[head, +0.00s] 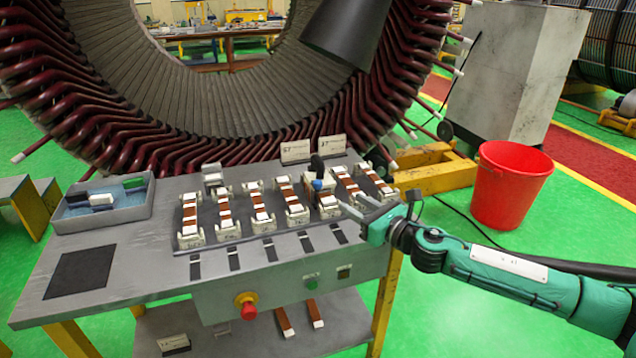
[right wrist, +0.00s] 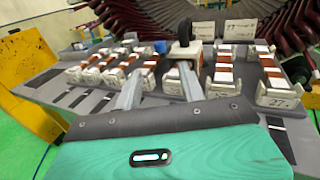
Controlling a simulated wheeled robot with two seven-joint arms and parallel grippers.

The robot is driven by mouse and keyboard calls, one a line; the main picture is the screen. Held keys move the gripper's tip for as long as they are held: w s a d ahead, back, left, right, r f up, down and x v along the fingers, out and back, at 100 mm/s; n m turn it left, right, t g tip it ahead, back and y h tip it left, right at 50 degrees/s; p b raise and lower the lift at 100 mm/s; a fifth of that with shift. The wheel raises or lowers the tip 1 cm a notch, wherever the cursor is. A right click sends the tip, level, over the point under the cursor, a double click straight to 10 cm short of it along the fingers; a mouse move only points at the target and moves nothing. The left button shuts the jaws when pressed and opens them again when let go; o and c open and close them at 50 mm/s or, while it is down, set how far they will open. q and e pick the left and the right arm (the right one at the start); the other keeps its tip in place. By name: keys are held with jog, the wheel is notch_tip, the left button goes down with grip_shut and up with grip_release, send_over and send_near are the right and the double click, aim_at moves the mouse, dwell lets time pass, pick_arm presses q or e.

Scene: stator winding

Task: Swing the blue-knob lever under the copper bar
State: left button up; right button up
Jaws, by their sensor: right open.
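The blue knob (head: 317,184) sits beside a black upright handle (head: 317,164) near the right part of the row of copper bars. The lever arm under the knob is too small to make out. A copper bar (head: 325,200) in white holders lies right by the knob. My right gripper (head: 352,203) is open and empty, just right of the knob and apart from it. In the right wrist view the blue knob (right wrist: 160,47) shows beyond the two spread fingers (right wrist: 160,72), with the black handle (right wrist: 184,40) to its right. My left gripper is not in view.
Several more copper bars in white holders line the grey table (head: 110,290). A blue-lined tray (head: 140,208) stands at the left and a red button (head: 247,306) on the front panel. The big stator (head: 90,120) rises behind. A red bucket (head: 510,185) stands on the floor at right.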

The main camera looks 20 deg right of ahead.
aim_at(321, 184)
jog(key=p+x, duration=0.2)
jog(key=x, duration=1)
jog(key=shift+w+a, duration=0.1)
jog(key=shift+w, duration=0.05)
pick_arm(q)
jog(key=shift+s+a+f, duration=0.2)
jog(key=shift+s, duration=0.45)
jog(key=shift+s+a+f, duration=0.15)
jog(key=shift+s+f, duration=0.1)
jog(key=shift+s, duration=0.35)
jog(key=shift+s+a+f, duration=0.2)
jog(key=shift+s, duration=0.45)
pick_arm(e)
jog(key=shift+w+a, duration=0.3)
jog(key=shift+w, duration=0.3)
jog(key=shift+c, duration=0.2)
grip_shut()
